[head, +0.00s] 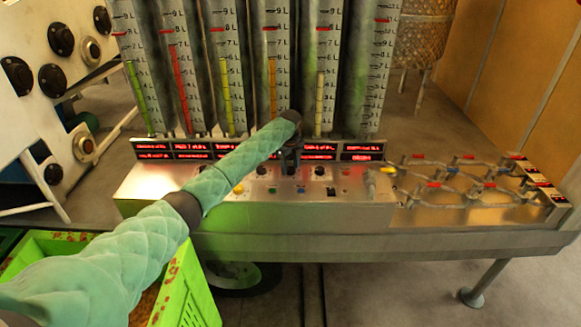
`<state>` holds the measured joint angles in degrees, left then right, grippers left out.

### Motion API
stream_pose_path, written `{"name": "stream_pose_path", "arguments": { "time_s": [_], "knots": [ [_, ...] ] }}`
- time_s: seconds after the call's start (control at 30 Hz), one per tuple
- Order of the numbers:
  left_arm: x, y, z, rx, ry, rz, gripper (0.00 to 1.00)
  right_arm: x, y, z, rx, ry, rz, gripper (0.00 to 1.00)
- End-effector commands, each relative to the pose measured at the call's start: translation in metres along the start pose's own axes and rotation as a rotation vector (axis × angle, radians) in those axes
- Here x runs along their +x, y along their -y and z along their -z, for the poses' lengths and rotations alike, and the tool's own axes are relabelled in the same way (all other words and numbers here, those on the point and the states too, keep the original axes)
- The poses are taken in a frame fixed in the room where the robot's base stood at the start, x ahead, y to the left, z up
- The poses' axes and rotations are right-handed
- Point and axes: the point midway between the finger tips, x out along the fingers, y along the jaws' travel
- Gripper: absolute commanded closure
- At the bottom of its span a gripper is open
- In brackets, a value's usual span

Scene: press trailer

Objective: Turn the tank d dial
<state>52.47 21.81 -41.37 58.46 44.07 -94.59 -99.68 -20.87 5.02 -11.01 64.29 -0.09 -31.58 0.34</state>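A metal control panel (345,186) stands below a row of tall graduated tanks. It carries a row of small black dials, with one dial (261,170) just left of my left gripper (290,168) and another dial (320,171) just right of it. My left arm reaches in from the lower left, and the gripper points down at the panel between these two dials. It covers the spot beneath it, so a dial there is hidden. I cannot tell whether the fingers are open or touching a dial. No readable label shows which dial is tank d. My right gripper is not in view.
Red-lit displays (362,157) run above the dials. Right of the panel are pipes with red and blue valve handles (470,185). A bright green crate (185,290) stands at the lower left, beneath my arm. A white panel with black knobs (55,80) is at the far left.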

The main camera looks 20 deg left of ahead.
Motion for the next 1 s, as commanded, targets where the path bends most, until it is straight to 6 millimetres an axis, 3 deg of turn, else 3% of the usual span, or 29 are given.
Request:
{"name": "stream_pose_path", "arguments": {
  "time_s": [0.47, 0.73, 1.0],
  "knots": [
    [-0.005, 0.000, 0.001, 0.001, -0.001, -0.002, 0.42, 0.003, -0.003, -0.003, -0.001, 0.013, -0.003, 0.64],
    [-0.041, 0.000, 0.000, 0.001, 0.000, -0.001, 0.42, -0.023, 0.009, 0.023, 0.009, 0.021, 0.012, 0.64],
    [-0.070, 0.000, 0.000, 0.001, -0.001, -0.002, 0.42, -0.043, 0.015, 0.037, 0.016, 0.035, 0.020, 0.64]
  ]
}}
